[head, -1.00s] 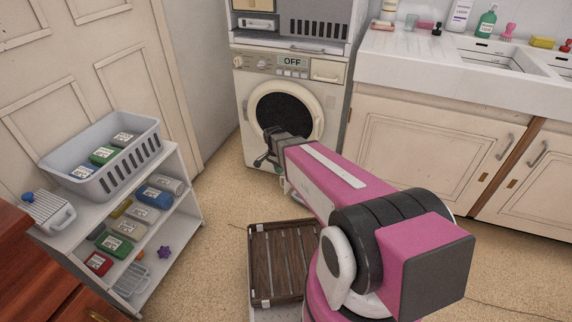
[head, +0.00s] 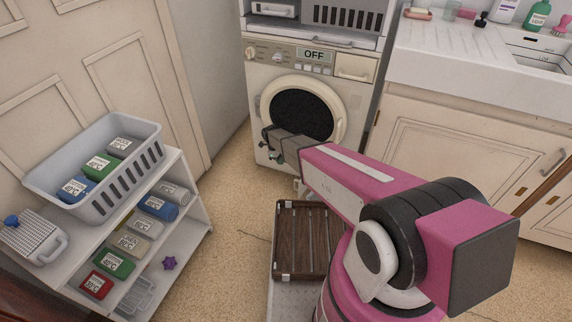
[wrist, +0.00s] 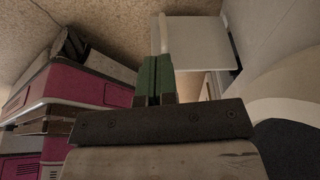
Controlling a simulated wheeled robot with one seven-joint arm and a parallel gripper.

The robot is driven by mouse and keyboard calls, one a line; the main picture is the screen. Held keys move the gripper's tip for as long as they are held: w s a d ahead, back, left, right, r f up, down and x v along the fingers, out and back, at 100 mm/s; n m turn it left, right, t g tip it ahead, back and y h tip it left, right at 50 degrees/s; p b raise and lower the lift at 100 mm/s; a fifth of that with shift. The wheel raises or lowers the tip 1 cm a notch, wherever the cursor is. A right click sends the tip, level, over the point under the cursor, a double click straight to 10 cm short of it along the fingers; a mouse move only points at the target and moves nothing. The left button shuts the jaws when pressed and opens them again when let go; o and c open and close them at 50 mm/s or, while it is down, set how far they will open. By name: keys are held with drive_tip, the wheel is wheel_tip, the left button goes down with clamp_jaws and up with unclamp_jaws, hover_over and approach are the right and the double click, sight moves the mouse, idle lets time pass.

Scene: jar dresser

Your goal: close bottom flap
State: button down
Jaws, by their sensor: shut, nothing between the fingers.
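The bottom flap (wrist: 205,45) is a pale panel that stands out from the foot of the washing machine (wrist: 236,22), with a dark gap beside it, so it is open. In the head view only a small pale bit of it (head: 299,186) shows below the machine, mostly hidden by my arm. The washing machine (head: 362,66) has its round door shut and its display reads OFF. My gripper (head: 276,156) is low in front of the machine, left of the door's centre. In the wrist view its green fingers (wrist: 154,62) are together and empty, close beside the flap; contact cannot be told.
A white shelf (head: 196,222) with a grey basket (head: 137,178) and several labelled packs stands left. The sink cabinet (head: 450,150) is at right. Floor (head: 235,215) between shelf and crate is clear.

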drive_tip(key=s+d+f, duration=0.2)
drive_tip(key=d+f, duration=0.4)
drive_tip(key=f, duration=0.3)
drive_tip(key=shift+s, duration=0.2)
drive_tip(key=s+d+n+t, duration=0.2)
drive_tip(key=s+d+n, duration=0.5)
drive_tip(key=d, duration=0.5)
drive_tip(key=w+d+n+t, duration=0.1)
drive_tip(key=w+d+n, duration=0.2)
drive_tip(key=d, duration=0.4)
drive_tip(key=w+d+n+t+y, duration=0.1)
drive_tip(key=w+d+n, duration=0.2)
drive_tip(key=d+n, duration=0.2)
drive_tip(key=shift+d, duration=1.55)
